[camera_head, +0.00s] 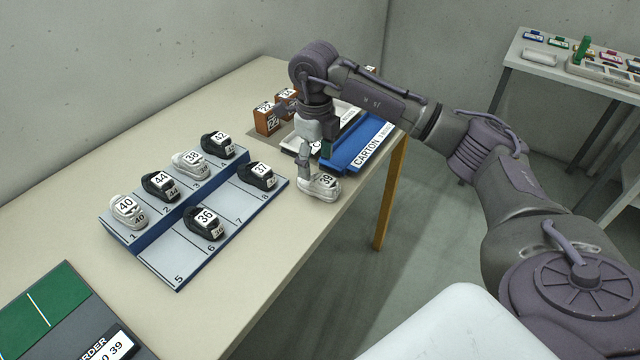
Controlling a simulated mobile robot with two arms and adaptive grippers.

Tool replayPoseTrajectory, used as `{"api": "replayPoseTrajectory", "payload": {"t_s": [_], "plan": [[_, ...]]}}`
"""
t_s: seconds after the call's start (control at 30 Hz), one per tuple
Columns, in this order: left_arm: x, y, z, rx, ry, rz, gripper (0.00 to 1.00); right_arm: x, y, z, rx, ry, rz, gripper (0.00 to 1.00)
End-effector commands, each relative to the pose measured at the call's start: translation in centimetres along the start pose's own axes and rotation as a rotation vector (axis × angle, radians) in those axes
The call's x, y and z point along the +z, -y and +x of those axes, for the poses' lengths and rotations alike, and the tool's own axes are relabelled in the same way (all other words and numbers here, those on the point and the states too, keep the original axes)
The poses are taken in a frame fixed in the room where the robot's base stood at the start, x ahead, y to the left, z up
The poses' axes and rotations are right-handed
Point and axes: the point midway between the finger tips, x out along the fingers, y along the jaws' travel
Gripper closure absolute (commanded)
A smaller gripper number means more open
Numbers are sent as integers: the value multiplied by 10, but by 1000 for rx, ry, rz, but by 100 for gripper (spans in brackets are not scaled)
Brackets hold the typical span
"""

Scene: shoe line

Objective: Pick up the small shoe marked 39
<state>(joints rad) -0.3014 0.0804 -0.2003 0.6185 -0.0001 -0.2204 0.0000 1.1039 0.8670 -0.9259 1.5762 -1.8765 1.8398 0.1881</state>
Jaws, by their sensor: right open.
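The small white shoe marked 39 (322,188) lies on the beige table near its right edge, to the right of the shoe rack. My right gripper (312,168) points down just above and at the left part of this shoe. It is open. The fingers overlap the shoe in this view, and I cannot tell whether they touch it. My left gripper does not show.
A blue-edged rack (165,260) with numbered slots holds several shoes. Behind the gripper are a blue carton tray (345,157), a white tray and brown boxes (266,119). A green and grey order board (45,312) lies front left. Bare table (235,290) is in front.

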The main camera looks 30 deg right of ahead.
Motion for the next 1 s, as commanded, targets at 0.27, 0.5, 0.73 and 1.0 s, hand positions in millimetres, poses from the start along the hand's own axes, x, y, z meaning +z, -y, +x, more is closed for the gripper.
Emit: {"api": "replayPoseTrajectory", "payload": {"t_s": [0.27, 0.5, 0.73, 1.0], "plan": [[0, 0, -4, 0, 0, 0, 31, -6, 0, 22, 1, -3, -1, 26], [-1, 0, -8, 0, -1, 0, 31, -12, -1, 56, 2, 0, -1, 26], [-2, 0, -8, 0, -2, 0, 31, -12, -1, 63, 0, 2, -1, 26], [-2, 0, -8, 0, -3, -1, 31, -12, -1, 62, 1, 2, -1, 56]]}}
